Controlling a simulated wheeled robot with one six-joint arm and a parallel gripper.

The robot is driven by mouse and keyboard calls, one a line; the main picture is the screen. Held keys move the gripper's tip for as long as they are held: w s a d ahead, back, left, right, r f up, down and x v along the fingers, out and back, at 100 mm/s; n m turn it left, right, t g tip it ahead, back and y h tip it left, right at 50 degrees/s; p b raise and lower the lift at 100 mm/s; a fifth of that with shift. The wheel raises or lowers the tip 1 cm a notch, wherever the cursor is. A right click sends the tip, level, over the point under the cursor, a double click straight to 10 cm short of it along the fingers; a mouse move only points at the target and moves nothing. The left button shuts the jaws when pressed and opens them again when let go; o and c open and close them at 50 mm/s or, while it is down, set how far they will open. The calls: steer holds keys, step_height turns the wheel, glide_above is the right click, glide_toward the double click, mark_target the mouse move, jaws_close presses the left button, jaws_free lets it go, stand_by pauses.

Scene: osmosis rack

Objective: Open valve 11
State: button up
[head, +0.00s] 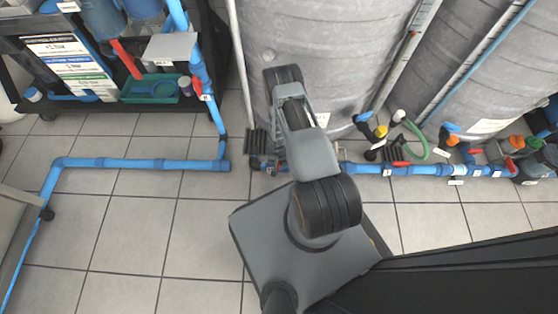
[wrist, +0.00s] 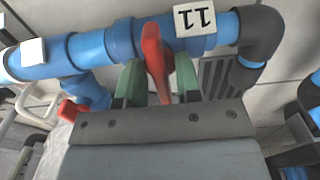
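The wrist view shows a red valve handle (wrist: 155,58) on a blue pipe (wrist: 88,50). A white tag (wrist: 194,20) reading "11", upside down in the picture, is beside it on the right. The handle sticks out from the pipe toward my camera, crosswise to the pipe. My gripper (wrist: 157,82) is open, with one green finger on each side of the handle. Gaps show between the handle and both fingers. In the head view my arm hides the gripper and this valve.
Another red handle (wrist: 72,110) is at the lower left in the wrist view, and a black elbow (wrist: 258,35) at the right. In the head view, large grey tanks (head: 340,50) stand behind the floor pipe (head: 425,168). A cart (head: 165,100) is at left. Tiled floor in front is mostly clear.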

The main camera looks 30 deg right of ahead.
jaws_close()
steer(key=n, duration=0.3)
steer(key=shift+n, duration=0.4)
steer(key=n, duration=0.3)
steer(key=shift+n, duration=0.3)
steer(key=n, duration=0.5)
steer(key=shift+n+p, duration=0.3)
steer(key=shift+n, duration=2.4)
steer(key=shift+a, duration=0.1)
steer(key=shift+o, duration=0.9)
jaws_free()
